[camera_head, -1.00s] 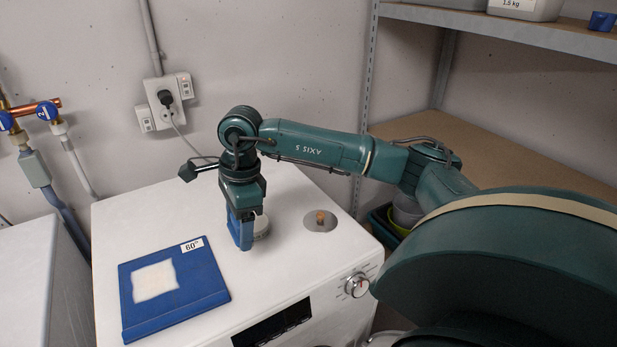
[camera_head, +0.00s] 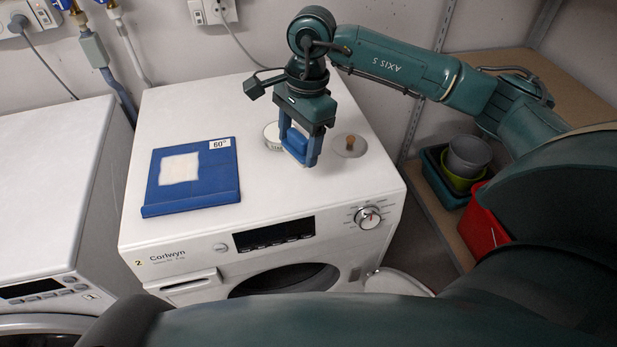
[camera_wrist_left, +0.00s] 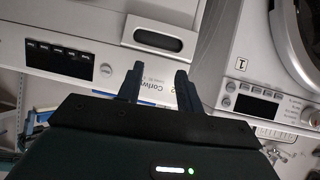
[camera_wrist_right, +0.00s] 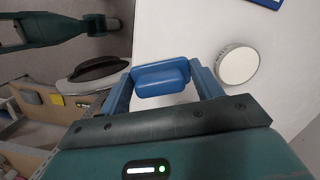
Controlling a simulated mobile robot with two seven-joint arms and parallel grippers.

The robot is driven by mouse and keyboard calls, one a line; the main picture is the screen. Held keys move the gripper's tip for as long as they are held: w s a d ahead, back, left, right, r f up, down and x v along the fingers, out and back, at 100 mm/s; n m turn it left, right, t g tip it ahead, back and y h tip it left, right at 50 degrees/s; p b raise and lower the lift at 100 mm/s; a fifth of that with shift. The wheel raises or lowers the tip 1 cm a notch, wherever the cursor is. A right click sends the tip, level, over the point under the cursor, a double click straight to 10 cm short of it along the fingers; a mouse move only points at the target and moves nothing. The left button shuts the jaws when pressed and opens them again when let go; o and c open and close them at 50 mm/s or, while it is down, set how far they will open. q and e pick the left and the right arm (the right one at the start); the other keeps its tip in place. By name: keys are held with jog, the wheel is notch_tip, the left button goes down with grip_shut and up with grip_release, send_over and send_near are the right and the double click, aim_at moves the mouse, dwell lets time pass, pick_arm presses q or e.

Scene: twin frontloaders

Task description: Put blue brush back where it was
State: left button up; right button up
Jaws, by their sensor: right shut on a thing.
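The blue brush (camera_head: 296,141) is between the fingers of my right gripper (camera_head: 298,150), over the top of washing machine 2, beside a round tin. In the right wrist view the brush (camera_wrist_right: 160,77) shows as a rounded blue block spanning the two fingers; its bristles are not visible. My right gripper (camera_wrist_right: 160,85) is shut on it. My left gripper (camera_wrist_left: 160,72) is open and empty in the left wrist view, in front of the machines; its fingers do not show in the head view.
A blue board (camera_head: 194,190) with a white square and a 60° label lies on the left of the machine top. A round white tin (camera_head: 272,131) and a grey lid with a brown knob (camera_head: 350,145) flank the brush. Bins (camera_head: 466,157) stand at right.

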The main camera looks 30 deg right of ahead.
aim_at(298, 187)
notch_tip(298, 187, down, 9)
jog(key=shift+f+p, duration=0.1)
jog(key=shift+p, duration=0.4)
jog(key=shift+f, duration=0.15)
jog(key=o, duration=0.9)
jog(key=r, duration=0.4)
jog(key=d+r, duration=0.1)
jog(key=r, duration=0.3)
jog(key=r+b, duration=0.1)
jog(key=r, duration=0.3)
jog(key=shift+w+d+r, duration=0.15)
jog(key=shift+d+r, duration=0.05)
jog(key=shift+d, duration=0.2)
